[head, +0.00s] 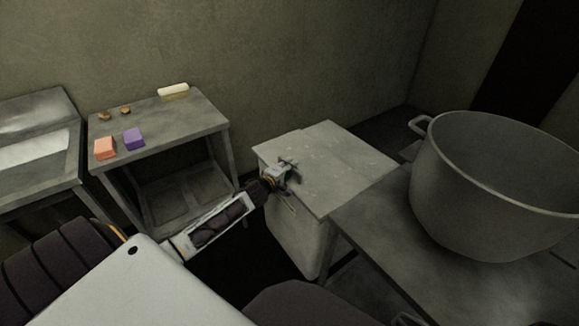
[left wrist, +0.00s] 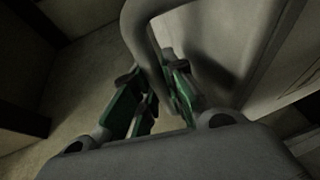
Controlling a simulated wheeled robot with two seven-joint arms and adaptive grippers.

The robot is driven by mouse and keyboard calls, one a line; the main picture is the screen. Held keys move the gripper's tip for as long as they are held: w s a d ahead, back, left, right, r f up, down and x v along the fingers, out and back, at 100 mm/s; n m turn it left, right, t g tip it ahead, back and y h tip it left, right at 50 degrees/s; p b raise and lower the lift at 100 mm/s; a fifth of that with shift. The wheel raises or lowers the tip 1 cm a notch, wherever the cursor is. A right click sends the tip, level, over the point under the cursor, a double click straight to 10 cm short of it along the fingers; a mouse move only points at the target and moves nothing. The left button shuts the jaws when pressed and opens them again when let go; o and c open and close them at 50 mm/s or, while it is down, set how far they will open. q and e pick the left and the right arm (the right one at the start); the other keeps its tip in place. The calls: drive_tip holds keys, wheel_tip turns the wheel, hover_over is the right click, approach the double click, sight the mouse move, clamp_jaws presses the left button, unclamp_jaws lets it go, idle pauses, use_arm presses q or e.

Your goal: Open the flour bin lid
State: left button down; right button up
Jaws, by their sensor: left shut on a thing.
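The flour bin (head: 295,237) is a pale box standing in the middle of the head view, between two tables. Its flat, pale grey lid (head: 335,165) lies across the top and looks closed. My left gripper (head: 286,176) is at the lid's near left edge. In the left wrist view, its green fingers (left wrist: 158,88) are shut on a curved grey bar handle (left wrist: 143,42). The bin's pale surface (left wrist: 235,45) shows beside the handle. The gripper hides part of the lid edge in the head view. My right gripper is not in view.
A large metal pot (head: 490,190) stands on the table (head: 365,235) right of the bin. A small table (head: 190,125) at left holds an orange block (head: 105,148), a purple block (head: 134,139) and a pale roll (head: 173,92). The wall (head: 290,60) rises behind.

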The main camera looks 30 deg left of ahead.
sight(328, 154)
use_arm(q)
drive_tip(key=shift+w, duration=0.1)
